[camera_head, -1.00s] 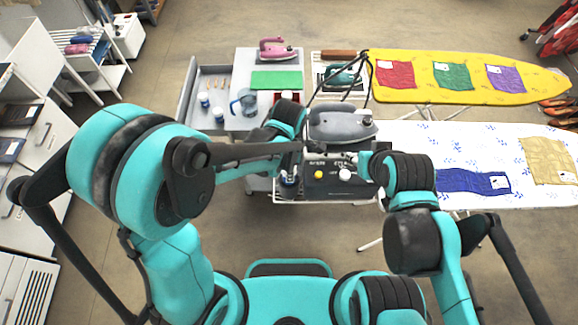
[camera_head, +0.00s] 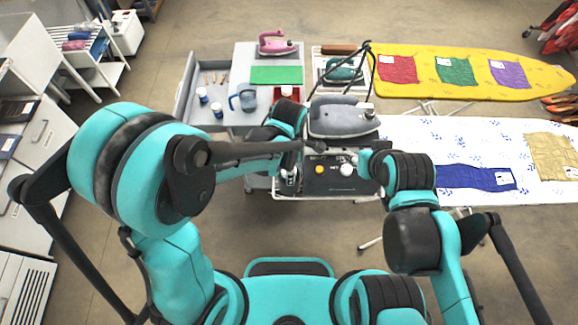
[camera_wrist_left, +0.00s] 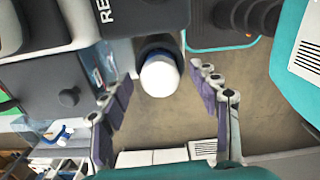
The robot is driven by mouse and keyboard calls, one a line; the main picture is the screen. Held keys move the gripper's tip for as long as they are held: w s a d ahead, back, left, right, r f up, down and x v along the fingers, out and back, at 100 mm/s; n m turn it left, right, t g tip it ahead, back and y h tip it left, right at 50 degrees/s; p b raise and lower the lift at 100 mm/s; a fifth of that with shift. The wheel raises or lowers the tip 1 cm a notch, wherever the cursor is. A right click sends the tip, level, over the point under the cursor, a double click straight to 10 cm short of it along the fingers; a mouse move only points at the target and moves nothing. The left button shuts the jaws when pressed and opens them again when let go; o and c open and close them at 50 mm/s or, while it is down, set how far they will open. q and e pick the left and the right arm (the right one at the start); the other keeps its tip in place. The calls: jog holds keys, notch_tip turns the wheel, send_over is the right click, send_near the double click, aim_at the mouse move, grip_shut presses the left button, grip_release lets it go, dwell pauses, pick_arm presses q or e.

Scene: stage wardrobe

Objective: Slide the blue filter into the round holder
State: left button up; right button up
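The blue filter (camera_wrist_left: 160,76) is a short cylinder with a white end and a blue band in the left wrist view. It sits at the mouth of the dark round holder (camera_wrist_left: 152,44), its white end sticking out; how deep it sits I cannot tell. My left gripper (camera_wrist_left: 162,80) is open, with its fingers apart on either side of the filter and not visibly touching it. In the head view my left gripper (camera_head: 289,178) is small, at the left of the steam station's front. My right gripper (camera_head: 361,163) is near the panel's right side, its fingers too unclear to read.
The grey iron (camera_head: 338,118) rests on top of the steam station (camera_head: 330,180). A grey cart (camera_head: 232,122) behind carries a blue jug (camera_head: 243,98) and small blue-and-white containers (camera_head: 202,96). A patterned ironing board (camera_head: 450,150) stands at right.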

pick_arm(q)
notch_tip(320, 180, up, 12)
dwell(0.6)
dwell(0.5)
